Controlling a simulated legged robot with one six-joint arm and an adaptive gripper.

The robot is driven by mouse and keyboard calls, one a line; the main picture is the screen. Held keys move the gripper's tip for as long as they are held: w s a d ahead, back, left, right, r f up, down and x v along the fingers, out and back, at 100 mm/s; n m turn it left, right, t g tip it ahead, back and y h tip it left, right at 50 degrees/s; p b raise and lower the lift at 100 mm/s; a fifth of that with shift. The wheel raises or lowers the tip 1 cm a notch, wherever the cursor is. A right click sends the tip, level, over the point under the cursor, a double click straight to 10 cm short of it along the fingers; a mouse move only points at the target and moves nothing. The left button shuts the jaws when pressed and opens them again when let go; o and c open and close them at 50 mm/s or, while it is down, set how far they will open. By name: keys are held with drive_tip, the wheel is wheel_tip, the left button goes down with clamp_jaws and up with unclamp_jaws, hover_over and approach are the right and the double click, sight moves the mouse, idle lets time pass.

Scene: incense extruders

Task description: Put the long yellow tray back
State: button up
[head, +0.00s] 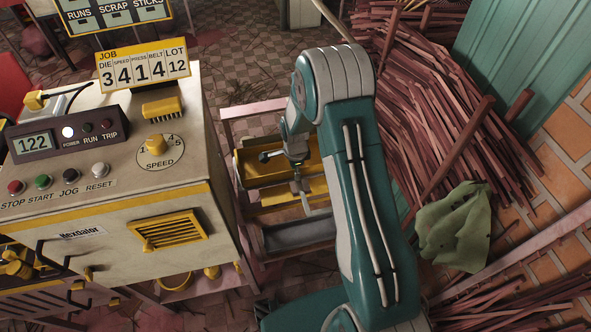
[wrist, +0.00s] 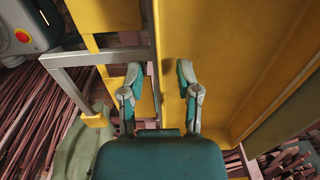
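The long yellow tray (head: 282,163) sits in a pale frame beside the machine in the head view, partly hidden by my arm. In the wrist view a long yellow trough (wrist: 235,60), which looks like this tray, fills the right side, with its near wall running up the picture. My gripper (head: 304,192) is over the yellow parts in the head view. In the wrist view my gripper (wrist: 160,80) has its two fingers spread, with the trough's left edge showing between them. I cannot tell whether either finger touches it.
The beige machine (head: 130,190) with buttons stands close on the left. A grey roller or trough (head: 300,234) lies below the tray. A grey metal bar (wrist: 95,57) passes left of my fingers. Stick piles (head: 425,110) and a green cloth (head: 455,225) lie right.

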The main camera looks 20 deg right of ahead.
drive_tip(key=shift+r, duration=0.1)
drive_tip(key=s+r+n+t, duration=0.1)
drive_tip(key=s+r+n, duration=0.25)
drive_tip(key=r, duration=1.75)
drive_tip(key=s+r+n+t, duration=0.2)
drive_tip(key=s+r+n, duration=0.5)
drive_tip(key=s, duration=0.5)
drive_tip(key=s+r+n+t, duration=0.2)
drive_tip(key=s+r+n, duration=0.5)
drive_tip(key=s, duration=0.5)
drive_tip(key=shift+r, duration=0.7)
drive_tip(key=shift+n, duration=0.25)
